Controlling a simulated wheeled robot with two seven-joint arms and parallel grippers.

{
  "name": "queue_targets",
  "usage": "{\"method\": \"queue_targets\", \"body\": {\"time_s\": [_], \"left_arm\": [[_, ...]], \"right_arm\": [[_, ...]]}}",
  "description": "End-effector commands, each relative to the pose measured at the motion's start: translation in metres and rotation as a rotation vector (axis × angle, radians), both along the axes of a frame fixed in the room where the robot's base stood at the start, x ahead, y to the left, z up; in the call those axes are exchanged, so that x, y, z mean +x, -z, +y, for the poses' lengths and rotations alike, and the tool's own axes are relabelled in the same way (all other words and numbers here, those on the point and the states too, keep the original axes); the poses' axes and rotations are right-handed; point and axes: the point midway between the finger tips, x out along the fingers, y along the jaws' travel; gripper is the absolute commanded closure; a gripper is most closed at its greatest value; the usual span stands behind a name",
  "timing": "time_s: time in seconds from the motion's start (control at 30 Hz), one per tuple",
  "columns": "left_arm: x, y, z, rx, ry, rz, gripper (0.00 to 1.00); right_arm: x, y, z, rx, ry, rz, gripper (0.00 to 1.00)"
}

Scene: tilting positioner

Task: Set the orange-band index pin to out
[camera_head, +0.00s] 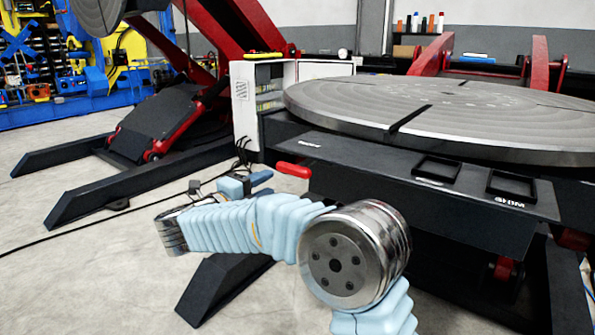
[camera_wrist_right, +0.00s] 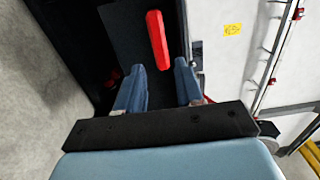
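I cannot make out a pin with an orange band in either view. A red handle (camera_head: 294,170) sticks out at the left end of the dark table base, below the round table. It also shows in the right wrist view (camera_wrist_right: 158,40), its near end close to the gap between my fingertips. My right gripper (camera_head: 256,182) is just left of this handle, its blue fingers pointing toward it. In the right wrist view the fingers (camera_wrist_right: 159,68) are apart with nothing held between them. Whether they touch the handle I cannot tell. My left gripper is out of view.
A large grey slotted round table (camera_head: 450,112) stands above a dark base with two black trays (camera_head: 437,170). A white electrical cabinet (camera_head: 245,100) is behind the handle. A dark angled foot (camera_head: 225,287) lies under my arm. Open floor (camera_head: 80,280) is at left.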

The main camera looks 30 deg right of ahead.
Motion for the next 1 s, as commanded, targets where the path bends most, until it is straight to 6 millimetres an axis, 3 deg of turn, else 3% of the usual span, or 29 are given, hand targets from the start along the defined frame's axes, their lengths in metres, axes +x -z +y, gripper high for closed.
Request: {"method": "queue_targets", "body": {"time_s": [0.5,0.7,1.0], "left_arm": [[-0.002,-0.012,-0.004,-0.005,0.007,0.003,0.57],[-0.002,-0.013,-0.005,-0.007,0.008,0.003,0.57],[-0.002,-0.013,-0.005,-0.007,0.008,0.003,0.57]], "right_arm": [[0.041,0.0,-0.1,-0.004,0.002,0.006,0.64],[0.049,0.001,-0.118,-0.003,-0.001,0.005,0.64],[0.05,0.001,-0.121,-0.004,-0.002,0.006,0.64]]}}
